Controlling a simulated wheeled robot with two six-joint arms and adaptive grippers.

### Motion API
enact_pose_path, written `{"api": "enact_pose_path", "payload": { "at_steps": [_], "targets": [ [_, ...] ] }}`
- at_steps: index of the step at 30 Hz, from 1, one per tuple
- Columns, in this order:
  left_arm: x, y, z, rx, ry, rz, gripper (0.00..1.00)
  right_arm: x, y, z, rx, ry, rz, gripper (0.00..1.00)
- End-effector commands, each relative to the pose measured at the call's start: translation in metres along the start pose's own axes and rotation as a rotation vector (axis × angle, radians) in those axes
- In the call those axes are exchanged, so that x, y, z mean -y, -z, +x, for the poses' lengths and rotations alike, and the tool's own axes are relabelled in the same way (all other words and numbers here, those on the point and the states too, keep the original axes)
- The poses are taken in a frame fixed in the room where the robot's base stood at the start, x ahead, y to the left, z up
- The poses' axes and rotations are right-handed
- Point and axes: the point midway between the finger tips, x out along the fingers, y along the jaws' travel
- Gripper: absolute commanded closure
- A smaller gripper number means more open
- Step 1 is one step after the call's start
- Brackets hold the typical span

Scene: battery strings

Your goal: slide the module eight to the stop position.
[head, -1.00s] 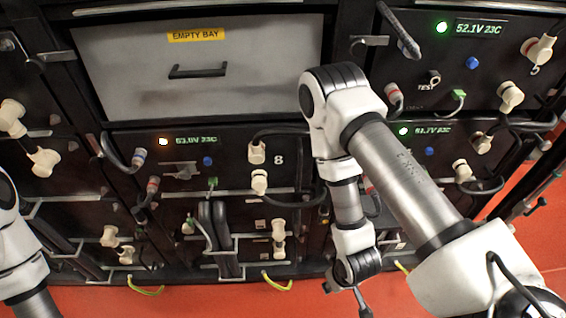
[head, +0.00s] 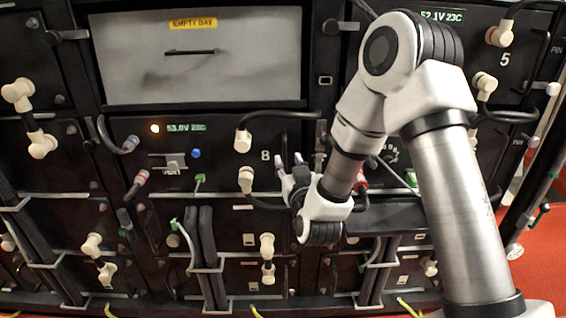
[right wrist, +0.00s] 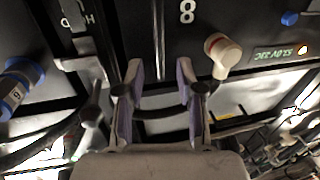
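Module eight (head: 225,155) is a black front panel below the empty bay, marked with a white 8 (head: 265,155). It has an orange lamp (head: 155,128), a 53.0V display (head: 186,128) and cream connectors on its right side, the upper one (head: 242,140) joined to a black cable. My right gripper (head: 292,180) is near the panel's lower right edge, partly behind my arm. In the right wrist view its two fingers (right wrist: 160,80) are apart, with a dark cable (right wrist: 158,112) crossing behind them. The 8 and a cream connector (right wrist: 222,50) show there too. My left gripper is out of view.
The grey empty bay drawer (head: 195,60) is above. A cream connector pair (head: 268,258) and several black cables are below. My right arm hides much of the module to the right. Red floor (head: 545,250) shows at the right.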

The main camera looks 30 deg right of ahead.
Motion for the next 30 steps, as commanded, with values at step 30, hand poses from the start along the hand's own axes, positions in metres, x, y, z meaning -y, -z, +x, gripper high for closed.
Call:
{"api": "enact_pose_path", "payload": {
  "at_steps": [30],
  "targets": [
    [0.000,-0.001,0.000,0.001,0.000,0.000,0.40,0.000,-0.001,0.051,0.003,0.001,-0.001,1.00]
  ]
}}
